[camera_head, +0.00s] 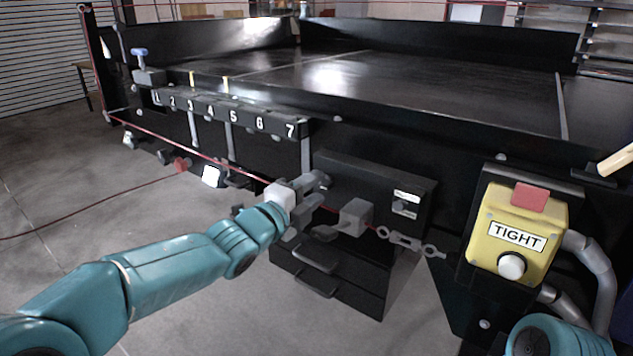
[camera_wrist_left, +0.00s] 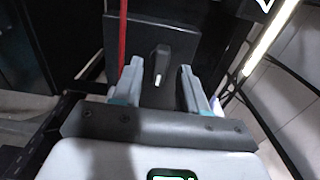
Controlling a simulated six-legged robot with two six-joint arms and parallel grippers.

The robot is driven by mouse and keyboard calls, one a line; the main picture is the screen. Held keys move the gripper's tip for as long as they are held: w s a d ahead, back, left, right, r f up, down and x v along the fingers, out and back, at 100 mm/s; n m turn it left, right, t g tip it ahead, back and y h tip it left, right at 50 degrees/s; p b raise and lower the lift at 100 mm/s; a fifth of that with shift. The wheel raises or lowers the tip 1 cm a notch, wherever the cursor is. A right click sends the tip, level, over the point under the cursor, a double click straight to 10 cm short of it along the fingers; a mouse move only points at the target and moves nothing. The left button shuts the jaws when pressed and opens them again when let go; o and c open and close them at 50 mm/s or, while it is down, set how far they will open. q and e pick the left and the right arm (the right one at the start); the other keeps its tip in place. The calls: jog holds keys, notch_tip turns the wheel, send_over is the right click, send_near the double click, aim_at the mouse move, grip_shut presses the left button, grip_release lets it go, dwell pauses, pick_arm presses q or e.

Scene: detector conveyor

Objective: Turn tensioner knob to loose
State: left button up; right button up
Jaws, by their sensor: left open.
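I cannot tell for sure which part in the head view is this knob. A yellow box (camera_head: 507,262) at the right bears a sign (camera_head: 518,236) reading TIGHT. My right gripper is out of view.
A turnbuckle (camera_head: 407,242) links to the cord right of the grey block. A dark box (camera_head: 375,190) with a small switch sits behind. A numbered rail (camera_head: 222,109) runs along the conveyor's (camera_head: 400,80) side. Open floor (camera_head: 60,200) lies at left.

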pick_arm(q)
jog(key=shift+x, duration=0.85)
grip_shut()
